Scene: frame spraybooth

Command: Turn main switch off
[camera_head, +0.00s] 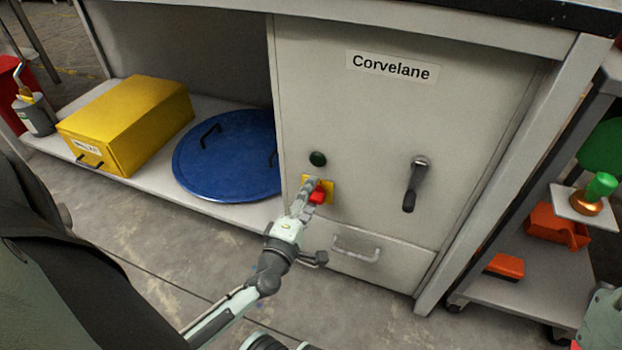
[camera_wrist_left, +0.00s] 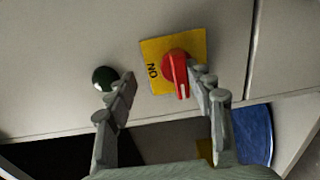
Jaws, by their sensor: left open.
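The main switch, a red rotary knob (camera_head: 318,196) on a yellow plate (camera_head: 330,186), sits on the front of the grey Corvelane cabinet (camera_head: 450,130). In the left wrist view the red knob (camera_wrist_left: 177,72) has its handle pointing down the picture. The word ON is printed on the plate (camera_wrist_left: 152,52), left of the knob. My left gripper (camera_head: 308,187) is open at the switch. In the wrist view my left gripper (camera_wrist_left: 162,80) has the knob between its fingers, nearer the right finger; whether they touch is unclear. My right gripper's fingers are not in view.
A dark green round button (camera_head: 317,158) is just above the switch. A black lever handle (camera_head: 412,185) is on the cabinet to the right, and a drawer handle (camera_head: 356,248) below. A blue lid (camera_head: 228,160) and yellow box (camera_head: 135,115) lie on the left shelf.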

